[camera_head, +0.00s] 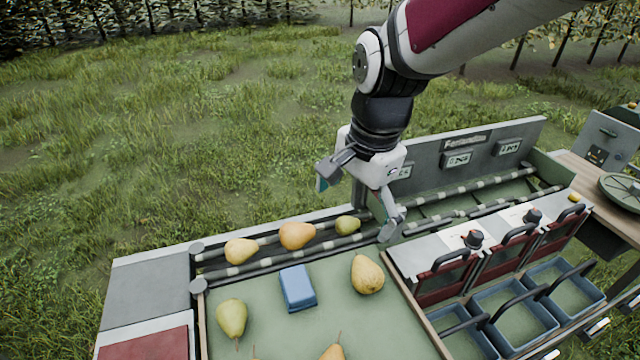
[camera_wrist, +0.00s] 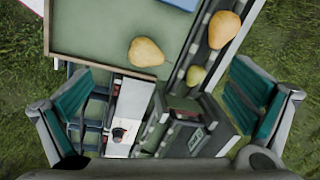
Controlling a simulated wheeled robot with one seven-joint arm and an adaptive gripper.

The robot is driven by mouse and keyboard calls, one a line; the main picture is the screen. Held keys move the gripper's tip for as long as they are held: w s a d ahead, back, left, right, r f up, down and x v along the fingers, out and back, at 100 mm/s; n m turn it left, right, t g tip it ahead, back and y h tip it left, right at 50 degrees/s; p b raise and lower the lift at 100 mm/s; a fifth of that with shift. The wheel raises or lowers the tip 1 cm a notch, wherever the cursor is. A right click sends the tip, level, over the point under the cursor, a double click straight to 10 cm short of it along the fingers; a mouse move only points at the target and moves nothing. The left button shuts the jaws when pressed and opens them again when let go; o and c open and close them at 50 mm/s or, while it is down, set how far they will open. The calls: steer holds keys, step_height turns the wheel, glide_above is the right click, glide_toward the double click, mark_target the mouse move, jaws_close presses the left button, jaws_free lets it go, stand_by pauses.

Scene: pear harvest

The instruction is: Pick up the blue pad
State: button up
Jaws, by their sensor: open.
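The blue pad (camera_head: 298,287) is a small rectangular block lying on the green tray surface (camera_head: 262,322), left of a yellow pear. In the wrist view only an edge of the blue pad (camera_wrist: 181,4) shows at the top of the picture. My gripper (camera_head: 358,210) is open and empty, its fingers spread wide. It hangs above the sorting station, to the right of the pad and higher than it. In the wrist view my gripper (camera_wrist: 165,105) shows both teal finger pads far apart with nothing held between them.
A yellow pear (camera_head: 367,275) lies right of the pad, and a greenish pear (camera_head: 232,318) lies left. Several pears, one orange-yellow (camera_head: 297,235), rest on the roller rails behind. Blue bins (camera_head: 513,310) with dark handles stand at the right. A grey upright panel (camera_head: 470,155) rises behind.

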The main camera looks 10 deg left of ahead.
steer(key=a+f+m+g+h, duration=0.1)
steer(key=a+f+m, duration=0.3)
steer(key=a+f, duration=0.7)
glide_above(296, 282)
step_height(296, 282, down, 8)
steer(key=shift+d, duration=0.1)
steer(key=shift+f, duration=2.95)
steer(key=c, duration=1.4)
